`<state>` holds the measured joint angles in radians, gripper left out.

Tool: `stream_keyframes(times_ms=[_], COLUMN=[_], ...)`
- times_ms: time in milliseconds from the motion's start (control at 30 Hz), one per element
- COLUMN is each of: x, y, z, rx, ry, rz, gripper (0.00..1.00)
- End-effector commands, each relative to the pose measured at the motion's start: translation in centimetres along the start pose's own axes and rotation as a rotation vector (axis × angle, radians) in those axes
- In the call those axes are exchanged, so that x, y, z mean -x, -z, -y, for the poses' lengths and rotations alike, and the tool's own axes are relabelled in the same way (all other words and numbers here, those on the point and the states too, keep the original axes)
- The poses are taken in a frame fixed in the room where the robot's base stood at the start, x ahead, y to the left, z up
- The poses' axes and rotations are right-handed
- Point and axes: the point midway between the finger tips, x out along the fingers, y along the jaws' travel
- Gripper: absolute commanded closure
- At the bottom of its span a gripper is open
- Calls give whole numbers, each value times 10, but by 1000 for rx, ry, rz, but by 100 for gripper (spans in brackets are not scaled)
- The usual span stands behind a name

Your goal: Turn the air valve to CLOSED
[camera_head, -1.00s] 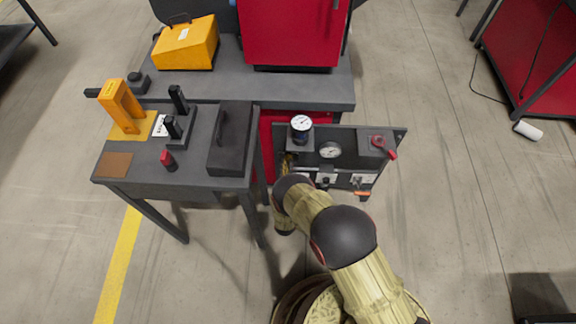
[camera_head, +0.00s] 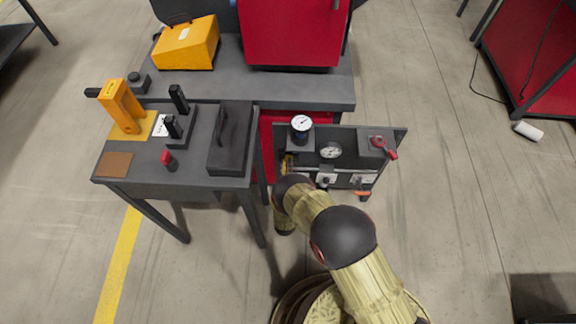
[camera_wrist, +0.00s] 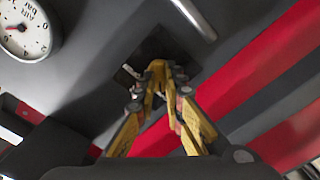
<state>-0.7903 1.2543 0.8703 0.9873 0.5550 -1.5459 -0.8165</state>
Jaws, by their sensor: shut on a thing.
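The grey air panel (camera_head: 345,133) carries gauges and fittings. My gripper (camera_wrist: 167,72) has its yellow fingers closed together in the wrist view, over a dark square plate (camera_wrist: 185,45) on the panel. It is shut on a small part there, taken to be the air valve's handle; the fingers mostly hide it, so its angle and markings cannot be read. A white gauge marked AIR bar (camera_wrist: 25,28) is at the upper left. In the head view, my gripper (camera_head: 287,163) is at the panel's left side, below the upper gauge (camera_head: 301,123), partly hidden by my wrist.
A red-handled fitting (camera_head: 380,143) is at the panel's upper right and an orange lever (camera_head: 362,193) at its lower right. A second gauge (camera_head: 330,150) sits mid-panel. A metal pipe (camera_wrist: 195,18) passes close to my fingers. A dark table (camera_head: 200,178) stands close on the left.

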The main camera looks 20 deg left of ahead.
Motion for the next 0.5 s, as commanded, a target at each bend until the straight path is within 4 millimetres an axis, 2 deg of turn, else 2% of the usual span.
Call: stream_keyframes(times_ms=[33, 67, 100, 367, 500], x=[2, 2, 2, 1, 0], y=[-2, -2, -2, -1, 0], z=[1, 1, 1, 1, 0], rx=[3, 2, 2, 1, 0], ry=[4, 4, 4, 2, 1], rz=[2, 2, 2, 1, 0], gripper=[100, 88, 86, 71, 71])
